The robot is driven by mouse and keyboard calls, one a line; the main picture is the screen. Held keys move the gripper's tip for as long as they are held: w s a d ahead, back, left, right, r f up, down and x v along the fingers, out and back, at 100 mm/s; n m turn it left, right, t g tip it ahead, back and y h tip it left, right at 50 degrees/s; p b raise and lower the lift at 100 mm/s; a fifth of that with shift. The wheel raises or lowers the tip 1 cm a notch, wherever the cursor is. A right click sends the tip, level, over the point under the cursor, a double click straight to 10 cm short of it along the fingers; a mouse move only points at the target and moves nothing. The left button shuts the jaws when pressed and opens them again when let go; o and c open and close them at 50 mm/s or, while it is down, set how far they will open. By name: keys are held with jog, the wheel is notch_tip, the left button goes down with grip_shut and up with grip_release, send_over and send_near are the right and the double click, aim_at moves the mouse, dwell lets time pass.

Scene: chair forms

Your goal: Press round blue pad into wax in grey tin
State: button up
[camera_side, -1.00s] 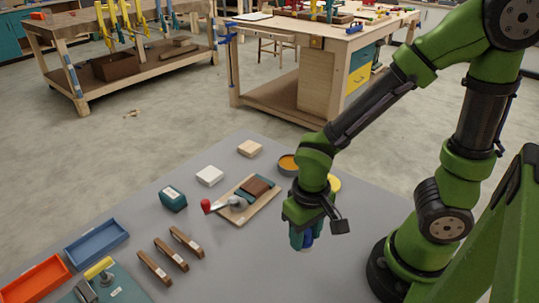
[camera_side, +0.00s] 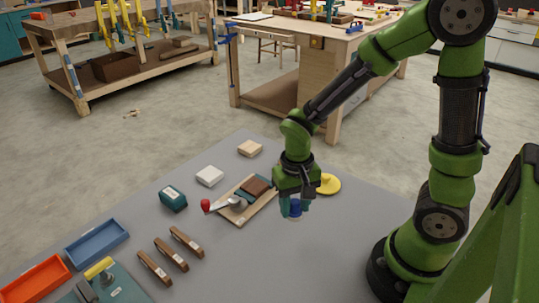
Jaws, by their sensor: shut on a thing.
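My gripper (camera_side: 293,209) points down over the grey table, right of the wooden board. It is shut on the round blue pad (camera_side: 295,207), of which only a small blue part shows between the fingers. The pad appears to be held above the table. The grey tin with wax is hidden now, behind my arm. A round yellow pad (camera_side: 330,185) with a knob lies on the table just right of my gripper.
White (camera_side: 210,176) and tan (camera_side: 250,148) blocks, a teal box (camera_side: 173,198), several brown bars (camera_side: 171,254) and blue (camera_side: 96,243) and orange (camera_side: 36,284) trays lie further left.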

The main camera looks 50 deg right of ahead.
jog(key=w+d+m, duration=0.1)
jog(key=w+d, duration=0.3)
jog(key=w+d+m, duration=0.1)
jog(key=w+d, duration=0.1)
jog(key=shift+d+r+m, duration=0.3)
jog(key=shift+d+r, duration=0.05)
jog(key=shift+d, duration=0.05)
jog(key=w+d, duration=0.1)
jog(key=d, duration=0.2)
jog(key=w+d+r+m, duration=0.1)
jog(key=w+d, duration=0.1)
jog(key=d, duration=0.1)
jog(key=w+d+m, duration=0.1)
jog(key=w+d, duration=0.1)
jog(key=d, duration=0.1)
jog(key=shift+w+d+r, duration=0.1)
jog(key=shift+d+r, duration=0.05)
jog(key=shift+r, duration=0.05)
notch_tip(320, 180, up, 2)
jog(key=w+d+m, duration=0.1)
jog(key=w+d, duration=0.2)
jog(key=shift+s+a+f, duration=0.1)
jog(key=shift+s+f, duration=0.05)
jog(key=shift+f, duration=1.25)
jog(key=shift+s+a+f, duration=0.1)
jog(key=shift+s+f, duration=0.05)
jog(key=shift+f, duration=1.25)
jog(key=shift+f, duration=0.6)
notch_tip(320, 180, up, 7)
